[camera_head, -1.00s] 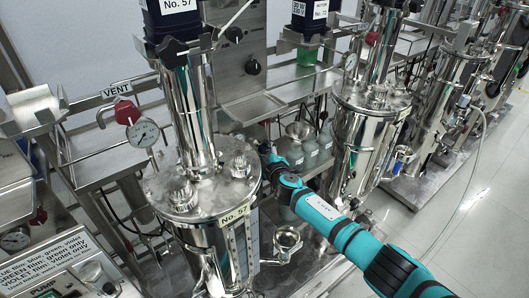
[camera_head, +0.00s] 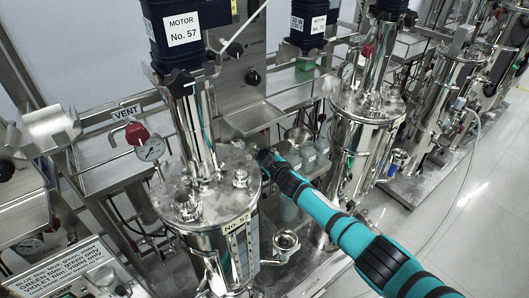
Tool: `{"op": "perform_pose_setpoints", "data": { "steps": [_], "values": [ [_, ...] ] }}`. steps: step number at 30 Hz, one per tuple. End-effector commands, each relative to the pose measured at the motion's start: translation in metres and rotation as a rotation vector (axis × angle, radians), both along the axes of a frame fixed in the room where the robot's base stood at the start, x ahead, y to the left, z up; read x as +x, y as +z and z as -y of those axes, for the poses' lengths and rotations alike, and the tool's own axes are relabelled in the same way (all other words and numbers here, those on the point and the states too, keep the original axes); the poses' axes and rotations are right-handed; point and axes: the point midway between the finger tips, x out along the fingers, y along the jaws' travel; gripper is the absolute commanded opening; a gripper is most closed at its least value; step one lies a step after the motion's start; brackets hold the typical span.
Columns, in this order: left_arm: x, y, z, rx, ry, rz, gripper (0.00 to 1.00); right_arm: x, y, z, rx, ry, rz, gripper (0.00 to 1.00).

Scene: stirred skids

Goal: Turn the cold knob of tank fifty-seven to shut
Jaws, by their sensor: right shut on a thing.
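My right arm comes in from the lower right. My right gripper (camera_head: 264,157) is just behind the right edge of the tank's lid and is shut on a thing. Its fingertips are small and dark here, and the thing in them is hidden. I cannot make out the cold knob. My left gripper is not in view.
A red-handled vent valve and gauge (camera_head: 150,147) stand left of the tank. A panel with black knobs (camera_head: 253,77) and a steel tray (camera_head: 255,117) are behind. Another tank (camera_head: 362,150) stands close on the right.

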Motion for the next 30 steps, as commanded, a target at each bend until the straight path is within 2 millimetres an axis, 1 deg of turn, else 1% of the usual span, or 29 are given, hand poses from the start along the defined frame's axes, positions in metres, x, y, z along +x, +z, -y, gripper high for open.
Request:
{"op": "perform_pose_setpoints", "data": {
  "steps": [5, 6, 11, 23, 26, 30],
  "values": [
    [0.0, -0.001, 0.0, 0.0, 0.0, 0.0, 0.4, 0.0, -0.002, 0.0, -0.001, -0.001, -0.001, 0.01],
    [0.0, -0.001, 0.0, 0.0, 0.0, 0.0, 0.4, 0.0, -0.002, 0.0, -0.002, -0.001, -0.001, 0.34],
    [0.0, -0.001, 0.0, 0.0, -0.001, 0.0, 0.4, 0.0, -0.002, 0.0, -0.002, 0.0, 0.0, 0.55],
    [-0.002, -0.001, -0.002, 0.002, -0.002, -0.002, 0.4, -0.003, 0.001, 0.002, -0.002, -0.001, 0.004, 0.56],
    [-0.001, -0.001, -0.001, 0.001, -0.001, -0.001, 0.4, -0.008, 0.003, 0.005, -0.003, -0.002, 0.005, 0.56],
    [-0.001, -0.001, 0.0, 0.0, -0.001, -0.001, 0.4, -0.023, 0.007, 0.01, -0.003, 0.0, 0.004, 0.56]
  ]
}}
